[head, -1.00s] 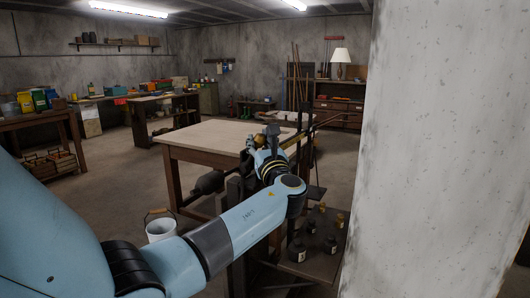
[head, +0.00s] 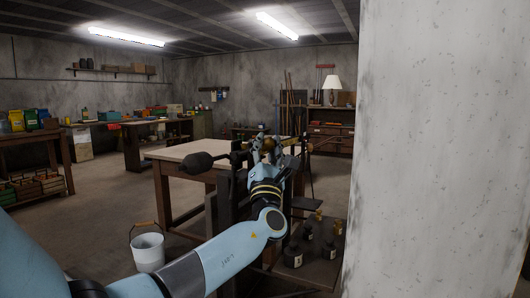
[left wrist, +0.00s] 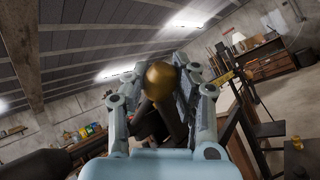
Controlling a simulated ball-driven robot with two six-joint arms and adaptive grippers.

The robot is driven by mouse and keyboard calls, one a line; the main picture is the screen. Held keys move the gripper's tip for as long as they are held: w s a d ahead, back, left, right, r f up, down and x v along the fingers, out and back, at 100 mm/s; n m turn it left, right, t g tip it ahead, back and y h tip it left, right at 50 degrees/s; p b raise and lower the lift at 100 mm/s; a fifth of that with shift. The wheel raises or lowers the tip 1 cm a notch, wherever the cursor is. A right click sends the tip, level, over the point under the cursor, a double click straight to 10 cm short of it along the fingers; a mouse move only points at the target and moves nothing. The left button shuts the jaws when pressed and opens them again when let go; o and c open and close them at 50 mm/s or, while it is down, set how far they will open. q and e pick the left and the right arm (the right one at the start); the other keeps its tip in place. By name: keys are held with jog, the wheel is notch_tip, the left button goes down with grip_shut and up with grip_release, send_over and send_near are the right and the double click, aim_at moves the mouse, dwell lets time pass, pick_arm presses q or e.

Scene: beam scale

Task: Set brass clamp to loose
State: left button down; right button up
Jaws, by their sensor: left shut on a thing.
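The beam scale stands ahead with a dark post (head: 228,205) and a dark counterweight (head: 196,162) on the left end of its beam. My left gripper (head: 268,146) is at the beam, right of the counterweight. In the left wrist view, a round brass knob, seemingly the brass clamp (left wrist: 160,77), sits between the fingers of my left gripper (left wrist: 162,92), which is shut on it. The fingers hide part of the clamp, and I cannot tell its setting. My right gripper is not in view.
A pale-topped table (head: 190,151) stands behind the scale. Several dark weights (head: 293,256) stand on a low platform at the lower right. A white bucket (head: 148,251) is on the floor at left. A broad concrete pillar (head: 445,150) blocks the right side.

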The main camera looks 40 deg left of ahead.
pick_arm(q)
jog(key=shift+f+m+t+h, duration=0.25)
jog(key=shift+m+t+h, duration=0.05)
jog(key=shift+h, duration=0.1)
jog(key=c, duration=1)
grip_release()
jog(key=shift+d, duration=0.1)
jog(key=shift+r, duration=0.1)
jog(key=v, duration=1.2)
jog(key=shift+w, duration=0.1)
